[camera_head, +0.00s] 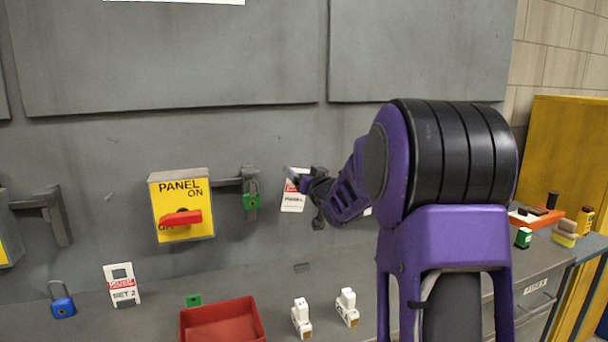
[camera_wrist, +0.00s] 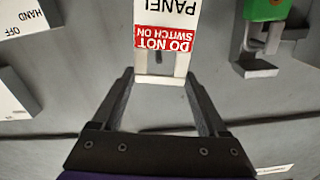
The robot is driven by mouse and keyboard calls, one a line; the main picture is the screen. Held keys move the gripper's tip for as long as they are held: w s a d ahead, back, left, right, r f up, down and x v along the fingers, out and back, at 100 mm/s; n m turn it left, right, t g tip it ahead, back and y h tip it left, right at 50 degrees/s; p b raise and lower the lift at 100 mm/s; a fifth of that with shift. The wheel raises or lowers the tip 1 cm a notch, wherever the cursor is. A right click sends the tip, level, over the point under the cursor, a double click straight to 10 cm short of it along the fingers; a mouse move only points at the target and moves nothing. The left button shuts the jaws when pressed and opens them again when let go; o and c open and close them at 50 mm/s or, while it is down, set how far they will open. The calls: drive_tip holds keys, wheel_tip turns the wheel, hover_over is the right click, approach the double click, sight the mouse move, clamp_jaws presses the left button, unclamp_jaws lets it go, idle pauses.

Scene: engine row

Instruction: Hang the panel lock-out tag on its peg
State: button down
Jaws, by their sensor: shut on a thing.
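The panel lock-out tag (camera_head: 292,203) is white with a red band and the word PANEL, and hangs near the grey wall right of the panel switch. In the wrist view the tag (camera_wrist: 167,14) reads upside down, with its slotted end between my fingers. My gripper (camera_head: 300,183) is shut on that end; its two fingers also show in the wrist view (camera_wrist: 160,76). A small dark thing shows in the tag's slot; I cannot tell if it is the peg. The peg is not clearly visible in the head view.
A yellow panel switch (camera_head: 165,208) with a red handle is left of the tag. A green padlock (camera_head: 250,202) hangs on a bracket between them. On the bench are a blue padlock (camera_head: 62,306), a SET 2 tag (camera_head: 122,298), a red tray (camera_head: 222,302) and two white pieces.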

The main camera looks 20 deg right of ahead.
drive_tip(key=shift+w+f+b, duration=0.2)
drive_tip(key=shift+w+f, duration=0.15)
drive_tip(key=shift+w, duration=0.5)
drive_tip(key=shift+w+f+b, duration=0.2)
drive_tip(key=shift+w+f, duration=0.1)
drive_tip(key=shift+w, duration=0.5)
unclamp_jaws()
